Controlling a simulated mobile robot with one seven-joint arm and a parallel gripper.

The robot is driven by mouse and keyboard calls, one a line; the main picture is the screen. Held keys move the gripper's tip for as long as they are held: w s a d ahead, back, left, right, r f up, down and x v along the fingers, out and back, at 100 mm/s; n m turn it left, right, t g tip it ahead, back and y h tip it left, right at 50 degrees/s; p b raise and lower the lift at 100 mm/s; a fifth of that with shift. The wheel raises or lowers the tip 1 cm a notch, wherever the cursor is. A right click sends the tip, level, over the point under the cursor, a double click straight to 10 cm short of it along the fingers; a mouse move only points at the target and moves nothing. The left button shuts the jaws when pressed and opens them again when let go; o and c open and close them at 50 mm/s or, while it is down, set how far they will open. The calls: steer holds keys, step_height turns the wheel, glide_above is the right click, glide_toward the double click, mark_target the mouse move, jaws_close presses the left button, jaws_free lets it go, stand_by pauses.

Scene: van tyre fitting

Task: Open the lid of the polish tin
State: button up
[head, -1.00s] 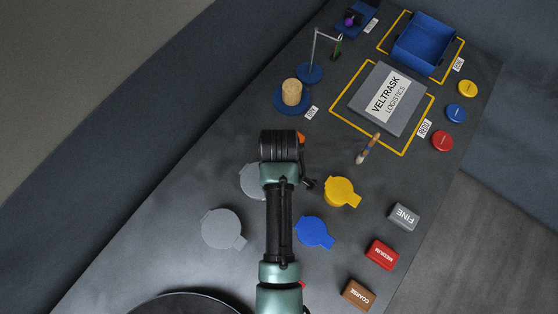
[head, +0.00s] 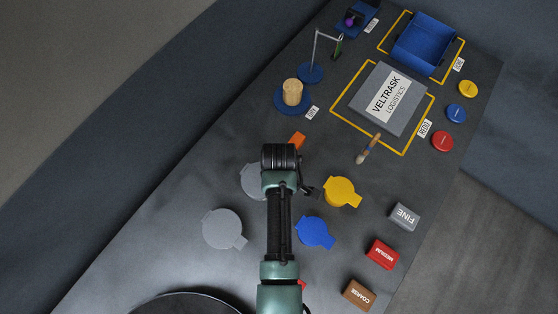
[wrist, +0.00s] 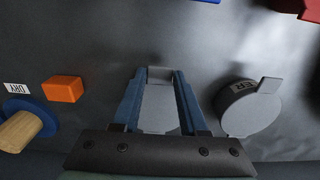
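A flat grey tin with a tab lies below my gripper (wrist: 159,76); in the head view this grey tin (head: 251,180) is partly hidden by my arm. In the wrist view the grey tin (wrist: 160,108) shows between my two blue fingers, which are spread apart. I cannot tell whether they touch it. A second grey tin (head: 222,228), with its tab at lower right, is apart to the left; in the wrist view this grey tin (wrist: 250,110) carries a label ending in "ER". I cannot read which tin is polish. No raised lid shows.
An orange block (head: 298,138) lies just beyond my gripper. A yellow tin (head: 340,191) and a blue tin (head: 315,232) stand to the right. Fine (head: 405,216), medium (head: 382,254) and coarse (head: 358,294) blocks line the right edge.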

jaws_close()
stand_by(0.9)
